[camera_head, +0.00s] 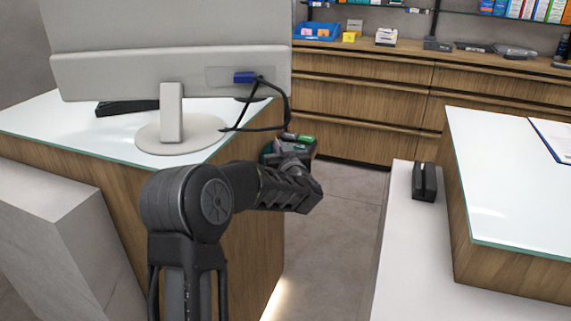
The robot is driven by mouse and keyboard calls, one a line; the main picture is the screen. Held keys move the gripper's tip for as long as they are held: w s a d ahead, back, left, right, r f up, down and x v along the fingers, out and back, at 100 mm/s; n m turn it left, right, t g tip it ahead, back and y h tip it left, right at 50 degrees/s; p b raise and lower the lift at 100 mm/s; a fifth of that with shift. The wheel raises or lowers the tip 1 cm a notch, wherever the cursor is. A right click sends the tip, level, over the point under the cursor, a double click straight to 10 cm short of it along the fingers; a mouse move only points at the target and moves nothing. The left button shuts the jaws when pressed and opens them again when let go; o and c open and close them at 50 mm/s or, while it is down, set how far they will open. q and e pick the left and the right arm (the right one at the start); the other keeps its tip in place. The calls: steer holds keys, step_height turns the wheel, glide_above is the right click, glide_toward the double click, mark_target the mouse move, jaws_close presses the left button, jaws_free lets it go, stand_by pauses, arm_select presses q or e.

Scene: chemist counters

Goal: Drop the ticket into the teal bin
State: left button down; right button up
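My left gripper (305,190) is dark and reaches out over the gap beside the left counter. Its fingers are seen from behind and the side, so I cannot tell whether they are open or shut, or whether they hold anything. I cannot make out a ticket. Just behind the gripper, a dark object with green on top (306,139) shows partly, with a teal edge at its left. The gripper and the monitor cable hide much of it, and I cannot tell whether it is the teal bin. My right gripper is not in view.
A monitor (172,118) with a hanging cable stands on the left glass-topped counter (60,120). A small black device (424,182) sits on the low ledge at right. A clipboard (556,137) lies on the right counter (500,180). Wooden drawers (365,98) line the back; floor (335,225) shows between.

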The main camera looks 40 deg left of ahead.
arm_select(q)
steer(key=c, duration=1.6)
jaws_free()
steer(key=v, duration=0.7)
steer(key=shift+s+d+p, duration=0.3)
steer(key=shift+p, duration=0.05)
